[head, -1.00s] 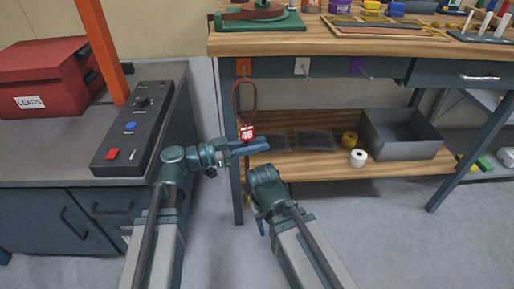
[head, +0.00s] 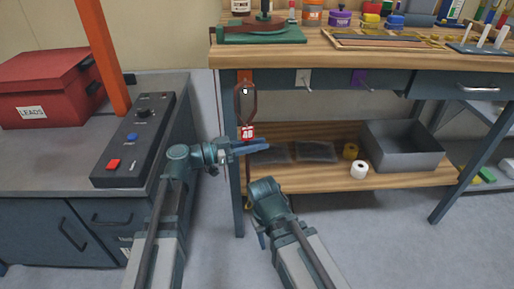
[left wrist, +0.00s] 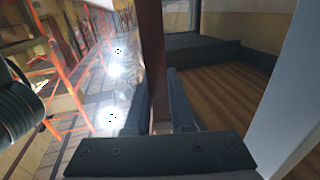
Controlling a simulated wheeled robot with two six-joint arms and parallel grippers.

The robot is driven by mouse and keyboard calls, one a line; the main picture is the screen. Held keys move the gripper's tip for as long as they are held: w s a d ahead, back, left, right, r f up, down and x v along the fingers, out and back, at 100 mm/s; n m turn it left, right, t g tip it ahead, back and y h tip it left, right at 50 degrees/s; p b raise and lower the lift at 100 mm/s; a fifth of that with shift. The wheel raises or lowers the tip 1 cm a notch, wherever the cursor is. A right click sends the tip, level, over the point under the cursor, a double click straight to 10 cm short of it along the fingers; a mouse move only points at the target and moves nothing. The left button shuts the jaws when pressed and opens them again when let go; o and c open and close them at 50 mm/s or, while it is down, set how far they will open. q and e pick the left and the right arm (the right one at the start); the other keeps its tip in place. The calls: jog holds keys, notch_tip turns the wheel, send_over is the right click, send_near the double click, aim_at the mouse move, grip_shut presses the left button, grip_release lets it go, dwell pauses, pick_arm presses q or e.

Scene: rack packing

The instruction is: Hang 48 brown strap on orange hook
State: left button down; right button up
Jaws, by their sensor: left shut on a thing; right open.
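The brown strap (head: 254,107) is a loop with a red tag (head: 247,132) whose white number is too small to read surely. My left gripper (head: 262,147) is shut on the strap, which runs upright between its fingers in the left wrist view (left wrist: 152,60). The orange hook (head: 245,76) is at the left end of the bench front. The loop's top overlaps the hook's pale tip in the head view; I cannot tell whether it rests on it. My right gripper (head: 262,232) is low, below the left one, and open; its fingers are partly hidden.
A white hook (head: 303,77) and a purple hook (head: 358,77) are further right. The lower shelf holds a grey bin (head: 402,150), a white roll (head: 359,170) and a yellow roll (head: 350,151). A black control box (head: 135,140) stands on the left cabinet.

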pick_arm(q)
jog(key=shift+w+f+b, duration=0.45)
jog(key=shift+w, duration=0.25)
jog(key=shift+w+f+b, duration=0.45)
jog(key=shift+w, duration=0.25)
pick_arm(e)
jog(key=shift+f, duration=0.9)
pick_arm(q)
jog(key=c, duration=0.7)
grip_release()
jog(key=shift+s+a, duration=0.1)
pick_arm(e)
jog(key=shift+a, duration=0.1)
